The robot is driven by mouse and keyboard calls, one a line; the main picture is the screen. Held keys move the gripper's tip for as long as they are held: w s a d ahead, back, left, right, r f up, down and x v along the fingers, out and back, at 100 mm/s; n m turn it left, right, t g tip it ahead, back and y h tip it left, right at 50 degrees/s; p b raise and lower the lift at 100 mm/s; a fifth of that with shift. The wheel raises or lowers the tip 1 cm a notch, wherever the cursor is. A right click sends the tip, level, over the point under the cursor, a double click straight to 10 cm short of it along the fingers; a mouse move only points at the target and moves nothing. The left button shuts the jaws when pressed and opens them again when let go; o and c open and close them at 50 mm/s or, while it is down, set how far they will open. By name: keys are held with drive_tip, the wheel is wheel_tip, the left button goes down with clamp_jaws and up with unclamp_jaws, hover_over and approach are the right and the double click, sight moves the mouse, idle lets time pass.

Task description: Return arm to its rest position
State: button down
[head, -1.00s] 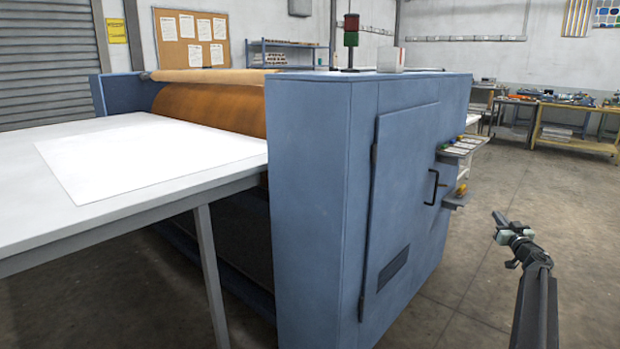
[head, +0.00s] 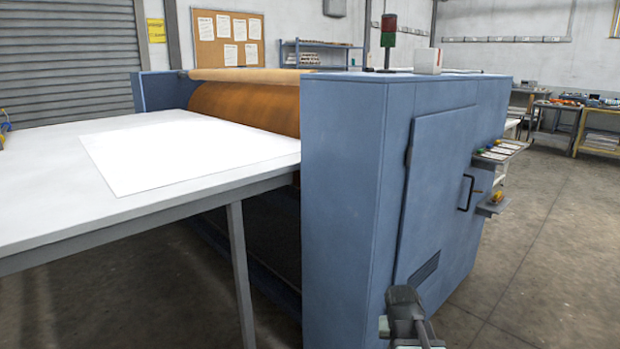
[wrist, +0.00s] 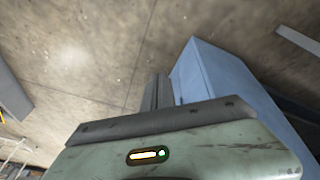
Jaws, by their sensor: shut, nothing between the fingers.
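My gripper (wrist: 156,88) shows in the wrist view as dark grey fingers standing close together beyond the pale green wrist housing. It is shut and holds nothing. In the head view, part of my arm (head: 405,312) shows low in the frame, folded in front of the blue press's end; its fingertips cannot be made out there. The blue calender press (head: 345,190) stands beyond the arm. Its blue side also shows in the wrist view (wrist: 215,75), to the right of the fingers.
A white feed table (head: 60,190) with a white sheet (head: 185,155) on it lies to the left. The press has a door handle (head: 466,194) and a small button shelf (head: 500,152) on its right side. The floor to the right is open.

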drive_tip(key=s+a+f+n+g+y, duration=0.1)
drive_tip(key=s+a+n+g+y, duration=0.15)
drive_tip(key=s+a, duration=0.65)
wheel_tip(320, 180, up, 32)
drive_tip(key=p, duration=3.2)
drive_tip(key=shift+w, duration=0.15)
drive_tip(key=shift+h, duration=0.25)
